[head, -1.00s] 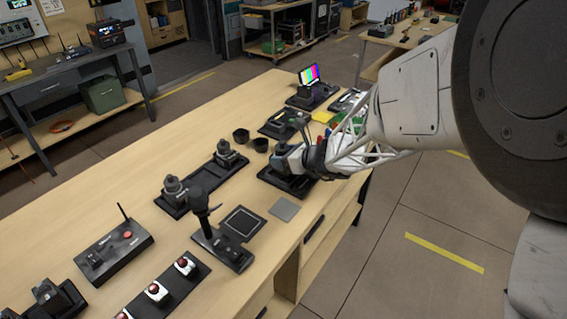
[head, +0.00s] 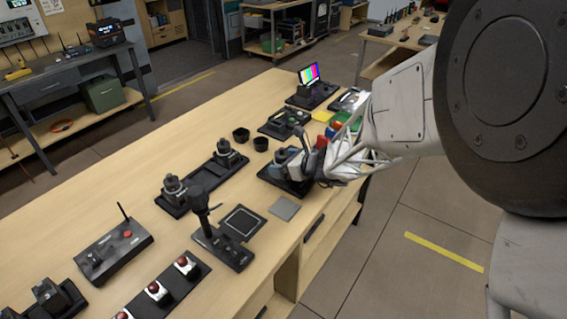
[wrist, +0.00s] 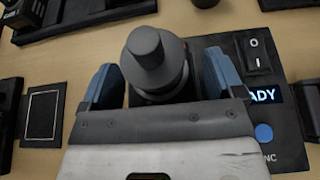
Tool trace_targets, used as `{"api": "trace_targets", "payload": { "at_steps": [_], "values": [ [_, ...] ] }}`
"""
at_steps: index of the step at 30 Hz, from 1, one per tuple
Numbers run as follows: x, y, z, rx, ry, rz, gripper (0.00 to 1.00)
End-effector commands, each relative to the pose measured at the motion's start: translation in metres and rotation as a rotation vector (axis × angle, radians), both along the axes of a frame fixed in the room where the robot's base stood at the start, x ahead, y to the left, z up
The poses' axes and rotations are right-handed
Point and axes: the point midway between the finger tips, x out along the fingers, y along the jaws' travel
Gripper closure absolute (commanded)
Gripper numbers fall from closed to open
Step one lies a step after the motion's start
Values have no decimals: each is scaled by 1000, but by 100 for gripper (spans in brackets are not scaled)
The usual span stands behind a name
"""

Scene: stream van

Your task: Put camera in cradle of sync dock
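The camera, a dark grey body with a round stepped top (wrist: 152,62), stands between my gripper's blue fingers in the wrist view. My gripper (wrist: 160,80) appears open around it, with a narrow gap at the right finger. The sync dock (wrist: 285,135) lies beneath and to the right, with a rocker switch, a lit display ending in "ADY" and a blue button. In the head view my gripper (head: 290,158) is low over the black dock base (head: 274,176). The gripper hides the camera's lower part, so its seating in the cradle cannot be seen.
A black tray (head: 199,174) with two similar grey devices lies to the left. Two dark cups (head: 250,140) stand behind. A joystick unit (head: 225,245) and a grey square plate (head: 285,208) are nearer.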

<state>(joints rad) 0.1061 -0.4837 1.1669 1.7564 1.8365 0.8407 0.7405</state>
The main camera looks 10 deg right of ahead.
Motion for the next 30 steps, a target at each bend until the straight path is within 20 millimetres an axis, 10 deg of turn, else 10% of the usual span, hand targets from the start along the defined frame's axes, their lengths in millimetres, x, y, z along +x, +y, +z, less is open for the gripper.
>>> {"api": "trace_targets", "payload": {
  "at_steps": [30],
  "values": [
    [-43,-45,29,0,-2,-3,13]
  ]
}}
